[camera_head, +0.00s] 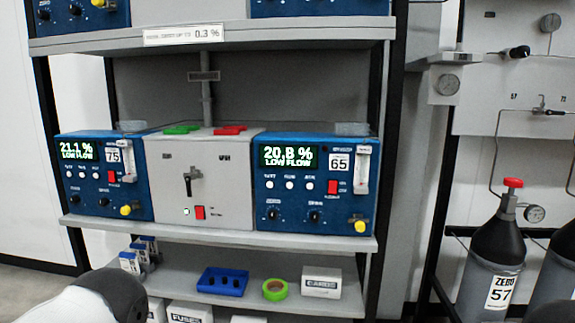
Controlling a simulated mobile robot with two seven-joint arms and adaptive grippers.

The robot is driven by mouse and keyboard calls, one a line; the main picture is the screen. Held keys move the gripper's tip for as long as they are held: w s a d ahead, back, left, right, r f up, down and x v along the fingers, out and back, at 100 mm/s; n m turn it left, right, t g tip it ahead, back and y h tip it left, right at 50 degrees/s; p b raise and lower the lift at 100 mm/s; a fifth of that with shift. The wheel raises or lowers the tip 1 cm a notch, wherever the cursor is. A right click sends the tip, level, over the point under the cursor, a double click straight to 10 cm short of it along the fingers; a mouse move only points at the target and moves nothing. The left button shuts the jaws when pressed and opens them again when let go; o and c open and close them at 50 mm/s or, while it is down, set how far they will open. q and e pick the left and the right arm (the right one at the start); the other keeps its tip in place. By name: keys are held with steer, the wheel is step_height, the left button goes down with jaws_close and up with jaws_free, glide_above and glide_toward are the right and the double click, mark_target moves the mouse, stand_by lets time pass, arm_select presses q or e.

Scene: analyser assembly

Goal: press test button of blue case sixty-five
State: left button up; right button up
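The blue case sixty-five (317,183) stands on the middle shelf, at its right side, with a "65" label. Its green display reads 20.8 % LOW FLOW. Under the display is a row of three small white buttons; the leftmost (269,185) has a tiny caption that I cannot read surely. To their right is a red switch (333,187), with two black knobs and a yellow knob below. Part of my arm shows at the lower left, but neither gripper can be made out in view.
A grey box with a black lever (190,182) stands left of case sixty-five, then blue case seventy-five (105,205). The lower shelf holds a blue tray (222,271), green tape (275,290) and boxes. A gas cylinder (494,265) stands at right. The space before the cases looks clear.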

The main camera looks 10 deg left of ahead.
arm_select(q)
jaws_close()
stand_by(0.7)
stand_by(0.6)
